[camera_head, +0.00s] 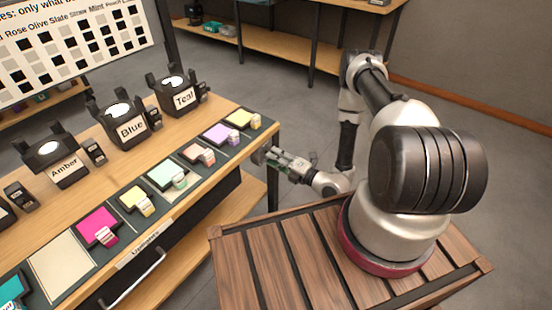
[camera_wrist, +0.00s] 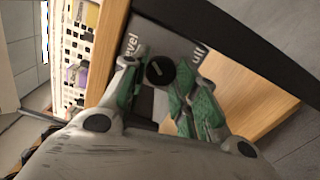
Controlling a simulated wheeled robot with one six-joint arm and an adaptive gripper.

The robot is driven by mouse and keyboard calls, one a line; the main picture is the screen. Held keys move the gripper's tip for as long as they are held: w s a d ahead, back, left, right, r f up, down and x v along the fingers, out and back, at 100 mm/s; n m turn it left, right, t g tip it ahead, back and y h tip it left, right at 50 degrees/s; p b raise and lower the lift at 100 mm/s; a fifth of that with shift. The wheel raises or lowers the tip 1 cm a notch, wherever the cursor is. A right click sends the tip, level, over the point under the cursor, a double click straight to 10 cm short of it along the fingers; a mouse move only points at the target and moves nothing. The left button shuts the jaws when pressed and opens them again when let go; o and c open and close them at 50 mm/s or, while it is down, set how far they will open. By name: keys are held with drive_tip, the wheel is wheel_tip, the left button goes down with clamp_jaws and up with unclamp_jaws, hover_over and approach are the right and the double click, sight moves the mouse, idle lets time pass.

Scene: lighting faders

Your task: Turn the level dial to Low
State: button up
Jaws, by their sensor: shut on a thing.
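The level dial (camera_wrist: 160,71) is a round black knob with a small pale mark on a grey panel. In the wrist view it sits between the fingertips of my gripper (camera_wrist: 163,66), which is shut on it with its green-padded fingers on either side. Printing reading "evel" shows at the panel's upper left, and "ull" (camera_wrist: 198,54) at its right; the rest of the lettering is hidden. No "Low" label can be read. In the head view my gripper (camera_head: 265,155) reaches the right end of the table, and the dial cannot be seen there.
A slatted wooden top (camera_head: 290,265) is under my arm. Open floor lies beyond the table's right end.

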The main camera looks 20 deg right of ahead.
drive_tip(key=shift+w+d+f+n, duration=0.1)
drive_tip(key=shift+d+n, duration=0.05)
drive_tip(key=shift+n, duration=8.4)
drive_tip(key=shift+w+d+n, duration=0.1)
drive_tip(key=shift+n, duration=8.45)
drive_tip(key=o, duration=1)
drive_tip(key=shift+s+d, duration=0.1)
